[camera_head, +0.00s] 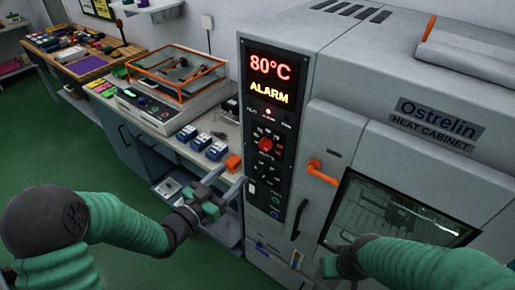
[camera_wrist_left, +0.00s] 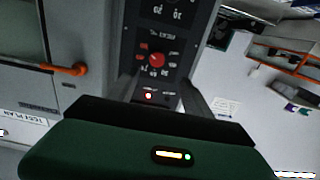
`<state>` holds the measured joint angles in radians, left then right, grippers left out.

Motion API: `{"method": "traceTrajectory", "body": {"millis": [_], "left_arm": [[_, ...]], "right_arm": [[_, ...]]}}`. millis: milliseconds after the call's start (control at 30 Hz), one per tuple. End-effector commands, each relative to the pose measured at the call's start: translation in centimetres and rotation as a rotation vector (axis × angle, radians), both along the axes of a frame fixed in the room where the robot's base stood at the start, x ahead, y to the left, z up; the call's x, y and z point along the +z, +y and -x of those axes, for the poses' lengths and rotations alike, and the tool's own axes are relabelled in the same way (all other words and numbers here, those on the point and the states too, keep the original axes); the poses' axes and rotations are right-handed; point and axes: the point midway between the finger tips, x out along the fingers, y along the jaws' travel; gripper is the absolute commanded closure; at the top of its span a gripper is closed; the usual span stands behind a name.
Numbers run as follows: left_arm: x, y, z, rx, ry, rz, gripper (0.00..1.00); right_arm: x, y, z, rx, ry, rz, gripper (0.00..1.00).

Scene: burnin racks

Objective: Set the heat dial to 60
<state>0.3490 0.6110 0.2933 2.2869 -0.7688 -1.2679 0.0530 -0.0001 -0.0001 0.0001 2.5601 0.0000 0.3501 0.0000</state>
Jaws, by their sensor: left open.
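The heat dial is a red knob (camera_head: 266,144) on the black control panel of the heat cabinet (camera_head: 330,60). The display (camera_head: 270,78) above it reads 80°C and ALARM in lit letters. My left gripper (camera_head: 228,184) is open and empty, in front of and below-left of the dial, apart from it. In the left wrist view the dial (camera_wrist_left: 157,59) shows beyond and between the fingers (camera_wrist_left: 165,88), with scale marks around it too small to read surely. My right arm's end (camera_head: 340,264) is at the lower right, in front of the cabinet window; its fingers are not clear.
An orange door handle (camera_head: 322,173) juts out right of the panel; it also shows in the left wrist view (camera_wrist_left: 66,69). Green floor (camera_head: 60,150) is clear.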

Motion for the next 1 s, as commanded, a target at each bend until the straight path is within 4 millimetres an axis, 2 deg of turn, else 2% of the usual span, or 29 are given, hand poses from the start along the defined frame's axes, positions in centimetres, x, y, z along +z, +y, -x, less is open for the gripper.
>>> {"method": "traceTrajectory", "body": {"millis": [300, 500, 633, 933, 1000], "left_arm": [[-0.1, -4.5, -7.1, -0.001, 0.003, 0.006, 0.42], [-0.2, -6.9, -10.7, 0.001, 0.005, 0.006, 0.42], [-0.2, -7.7, -11.9, 0.003, 0.005, 0.005, 0.42], [-0.3, -8.0, -12.2, 0.003, 0.005, 0.004, 0.42], [-0.3, -8.0, -12.2, 0.003, 0.006, 0.004, 0.51]], "right_arm": [[1.2, 0.0, 0.0, -0.001, 0.000, 0.000, 0.64], [1.8, 0.0, 0.0, 0.000, 0.000, 0.000, 0.64], [1.9, 0.0, 0.0, 0.000, 0.000, 0.000, 0.64], [1.9, 0.0, 0.0, 0.000, 0.000, 0.000, 0.64], [1.9, 0.0, 0.0, 0.000, 0.000, 0.000, 0.64]]}}
